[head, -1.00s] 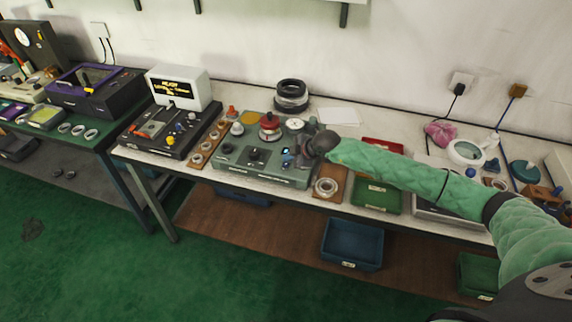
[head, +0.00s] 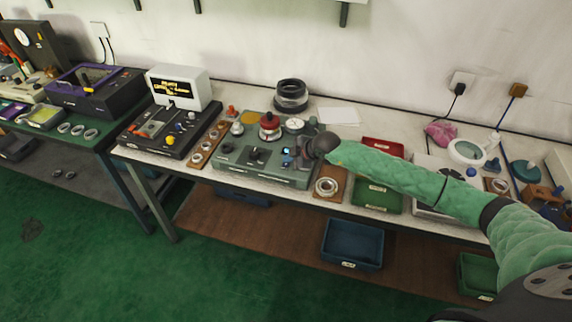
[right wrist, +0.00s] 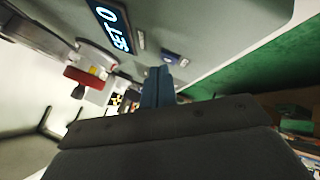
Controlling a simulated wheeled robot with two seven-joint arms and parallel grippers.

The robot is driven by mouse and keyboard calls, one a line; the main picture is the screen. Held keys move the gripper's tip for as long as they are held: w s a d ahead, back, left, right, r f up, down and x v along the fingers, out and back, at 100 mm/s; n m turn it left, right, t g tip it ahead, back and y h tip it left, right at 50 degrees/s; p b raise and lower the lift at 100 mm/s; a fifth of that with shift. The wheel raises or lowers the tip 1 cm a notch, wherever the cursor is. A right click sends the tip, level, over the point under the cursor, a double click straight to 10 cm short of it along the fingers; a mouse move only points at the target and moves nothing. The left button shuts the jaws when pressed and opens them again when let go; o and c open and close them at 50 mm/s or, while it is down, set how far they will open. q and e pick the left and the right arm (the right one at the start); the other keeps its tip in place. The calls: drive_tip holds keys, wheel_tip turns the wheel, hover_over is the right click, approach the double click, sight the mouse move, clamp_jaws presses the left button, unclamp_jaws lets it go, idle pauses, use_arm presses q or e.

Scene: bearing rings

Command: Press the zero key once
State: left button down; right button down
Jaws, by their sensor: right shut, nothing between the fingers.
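The grey-green measuring station (head: 262,165) stands on the bench in the head view. Beside the display are a small pale key (right wrist: 140,39) and a dark blue key (right wrist: 171,58) with a light mark; I cannot read which is the zero key. My right gripper (right wrist: 158,72) is shut and empty, its blue fingertips close beside the dark blue key. I cannot tell whether they touch it. In the head view the right gripper (head: 302,156) is over the station's right end. My left gripper is not in view.
A red knob (head: 269,127) and a white dial (head: 294,125) rise behind the gripper. A ring on a brown board (head: 329,186) and a green tray (head: 376,196) lie to the right.

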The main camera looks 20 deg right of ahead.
drive_tip(key=shift+f, duration=0.35)
idle(0.7)
drive_tip(key=shift+r, duration=0.1)
drive_tip(key=shift+r+p, duration=0.3)
drive_tip(key=shift+r, duration=0.35)
drive_tip(key=shift+r+p, duration=1.45)
drive_tip(key=shift+r, duration=1.1)
